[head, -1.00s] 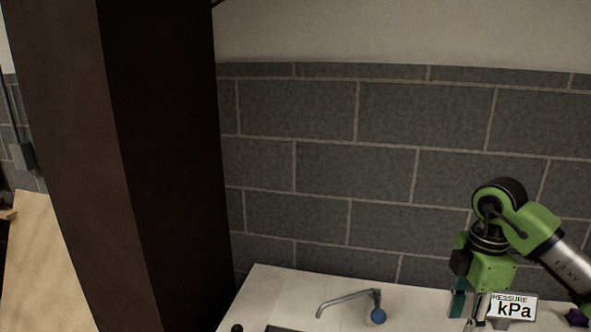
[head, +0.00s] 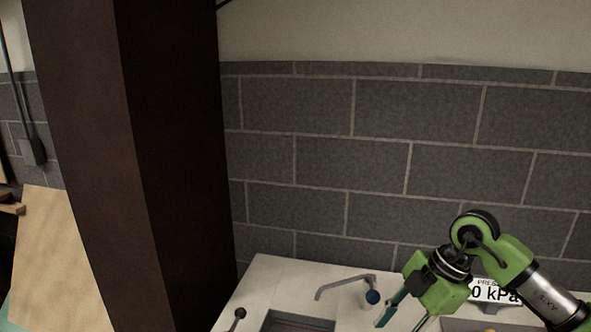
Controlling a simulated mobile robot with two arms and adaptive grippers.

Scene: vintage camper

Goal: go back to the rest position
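My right gripper (head: 400,322), green and black with teal finger pads, comes in from the right at the end of its green and silver arm. It hangs tilted over the white counter, just right of the tap. Its fingers look apart, and I see nothing between them, though the tips are near the bottom edge of the picture. My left gripper is out of view.
The white counter (head: 262,275) holds a sink (head: 290,318), a curved tap (head: 345,284) and a blue knob (head: 372,298). A kPa display (head: 487,291) is partly covered by my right arm. A dark brown pillar (head: 165,160) stands left. A grey block wall is behind.

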